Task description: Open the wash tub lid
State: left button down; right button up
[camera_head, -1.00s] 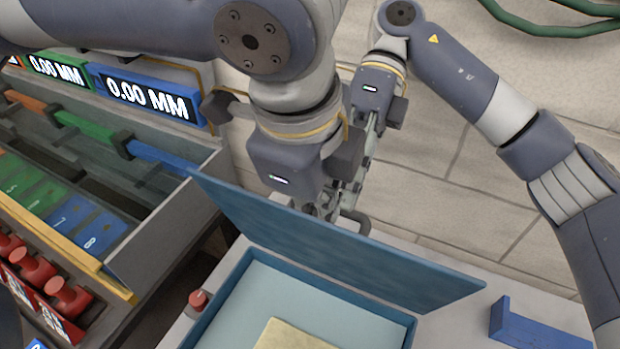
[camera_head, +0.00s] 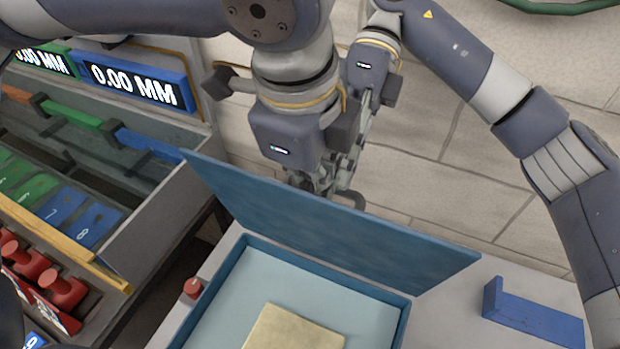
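The blue wash tub (camera_head: 258,246) stands at the bottom centre with its inside in view. A tan, sponge-like pad (camera_head: 292,330) lies in it. The blue lid (camera_head: 325,225) is raised and tilted along the tub's far edge. My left gripper (camera_head: 325,185) is behind the lid's upper edge, and its fingertips are partly hidden by the lid. My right gripper (camera_head: 355,150) is just beyond it, pointing down, overlapped by the left one. I cannot tell whether either gripper touches the lid or how far its fingers are apart.
A red knob (camera_head: 192,288) sits on the bench left of the tub. A blue bracket (camera_head: 535,318) lies on the bench to the right. At left is a rack with coloured bars, red knobs and a blue display (camera_head: 132,84) reading 0.00 MM. A tiled wall is behind.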

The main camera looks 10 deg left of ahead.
jog(key=o, duration=0.4)
notch_tip(320, 180, down, 2)
jog(key=shift+d+f, duration=0.1)
jog(key=shift+f, duration=0.05)
jog(key=shift+c, duration=0.2)
pick_arm(q)
jog(key=shift+w+d+f, duration=0.15)
jog(key=shift+w+d, duration=0.05)
jog(key=shift+w, duration=0.3)
pick_arm(e)
jog(key=shift+w, duration=0.15)
pick_arm(q)
jog(key=shift+w, duration=0.1)
pick_arm(e)
jog(key=shift+w, duration=0.15)
jog(key=shift+d, duration=0.1)
